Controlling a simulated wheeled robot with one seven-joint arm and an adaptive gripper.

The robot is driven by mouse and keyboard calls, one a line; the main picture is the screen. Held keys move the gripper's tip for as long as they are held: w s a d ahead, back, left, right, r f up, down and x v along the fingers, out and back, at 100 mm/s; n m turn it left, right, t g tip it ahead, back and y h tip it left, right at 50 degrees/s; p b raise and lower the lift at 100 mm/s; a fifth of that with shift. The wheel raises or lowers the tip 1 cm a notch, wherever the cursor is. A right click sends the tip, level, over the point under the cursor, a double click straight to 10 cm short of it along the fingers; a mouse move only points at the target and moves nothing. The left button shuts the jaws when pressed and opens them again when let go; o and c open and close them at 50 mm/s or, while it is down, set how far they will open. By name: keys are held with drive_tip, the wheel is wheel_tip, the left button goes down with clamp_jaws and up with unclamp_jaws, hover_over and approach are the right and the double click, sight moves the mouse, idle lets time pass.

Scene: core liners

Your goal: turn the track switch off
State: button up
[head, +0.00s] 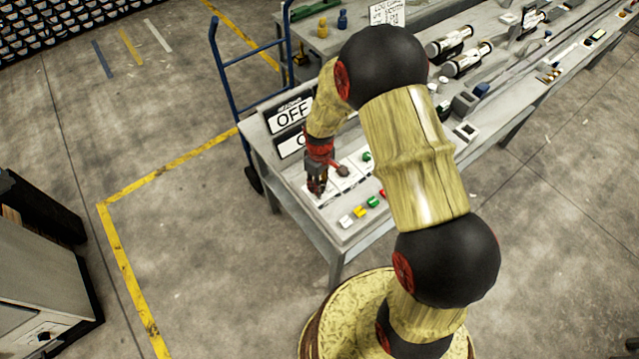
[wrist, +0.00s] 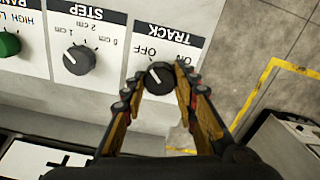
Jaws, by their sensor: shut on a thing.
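The track switch (wrist: 158,77) is a dark round knob with a white pointer line, on a white panel plate labelled TRACK (wrist: 168,38) in the wrist view. OFF and ON are printed beside it, upside down in this view. The pointer line seems to lean to the upper left, toward OFF. My gripper (wrist: 161,84) has one finger on each side of the knob and is shut on it. In the head view my gripper (head: 317,188) is down at the left end of the bench panel, and the switch is hidden there.
A grey STEP knob (wrist: 79,60) and a green knob (wrist: 9,43) lie left of the switch. In the head view an OFF sign (head: 292,117) stands behind the panel. A blue hand truck (head: 222,75) is beside the bench. Coloured buttons (head: 360,211) line the panel's front.

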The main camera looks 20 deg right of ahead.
drive_tip(key=o, duration=1.1)
drive_tip(key=shift+o, duration=0.2)
wheel_tip(320, 180, up, 12)
idle(0.3)
drive_tip(key=s+r+m+t+b, duration=0.5)
drive_tip(key=s+r+b, duration=0.3)
drive_tip(key=s+r, duration=1.1)
drive_tip(key=s+m, duration=0.1)
drive_tip(key=s, duration=0.2)
drive_tip(key=shift+r+m+t, duration=0.3)
drive_tip(key=shift+m, duration=0.1)
